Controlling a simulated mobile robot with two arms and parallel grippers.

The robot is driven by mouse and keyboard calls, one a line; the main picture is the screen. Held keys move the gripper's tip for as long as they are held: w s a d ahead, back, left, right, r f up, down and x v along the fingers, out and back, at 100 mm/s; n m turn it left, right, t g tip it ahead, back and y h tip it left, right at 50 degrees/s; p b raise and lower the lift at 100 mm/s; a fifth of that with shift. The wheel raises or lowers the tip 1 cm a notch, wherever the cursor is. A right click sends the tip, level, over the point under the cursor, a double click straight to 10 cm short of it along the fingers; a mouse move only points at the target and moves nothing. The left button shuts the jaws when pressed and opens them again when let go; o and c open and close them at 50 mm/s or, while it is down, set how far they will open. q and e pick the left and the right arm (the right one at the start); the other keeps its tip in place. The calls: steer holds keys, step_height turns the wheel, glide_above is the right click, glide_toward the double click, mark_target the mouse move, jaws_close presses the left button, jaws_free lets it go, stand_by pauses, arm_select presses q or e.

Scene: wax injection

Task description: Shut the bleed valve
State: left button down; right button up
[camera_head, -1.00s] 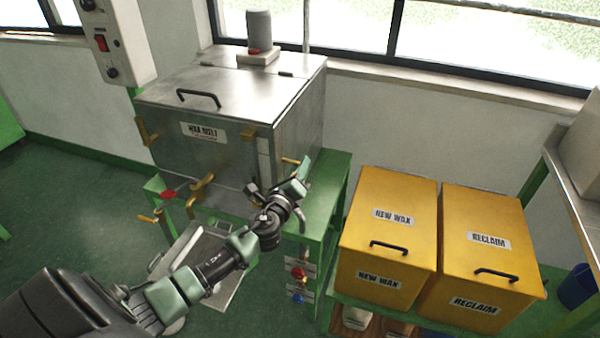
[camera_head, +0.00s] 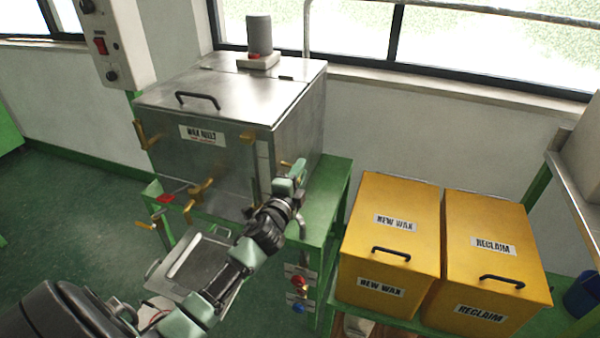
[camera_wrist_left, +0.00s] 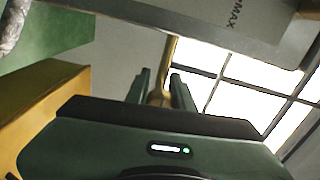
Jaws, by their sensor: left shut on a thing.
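The wax melt tank (camera_head: 230,158) is a grey metal box on a green stand. A small brass lever (camera_head: 286,164) sticks out near its right front edge; I take it for the bleed valve's handle, but no label on it is readable. My left gripper (camera_head: 298,172) is at this lever. In the left wrist view the brass lever (camera_wrist_left: 160,84) stands between my two green fingers (camera_wrist_left: 160,97), which are shut on it. The valve body is mostly hidden by the gripper. My right gripper is not in view.
Another brass valve (camera_head: 199,192) is on the tank's lower front, with a red handle (camera_head: 166,198) beside it. A metal tray (camera_head: 172,287) lies below. Yellow bins, new wax (camera_head: 376,230) and reclaim (camera_head: 470,270), stand to the right. Red and blue knobs (camera_head: 298,281) are under the stand.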

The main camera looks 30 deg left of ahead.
arm_select(q)
steer(key=shift+n, duration=0.6)
steer(key=shift+f, duration=0.1)
steer(key=c, duration=1.2)
jaws_free()
steer(key=v, duration=0.8)
steer(key=shift+b, duration=0.4)
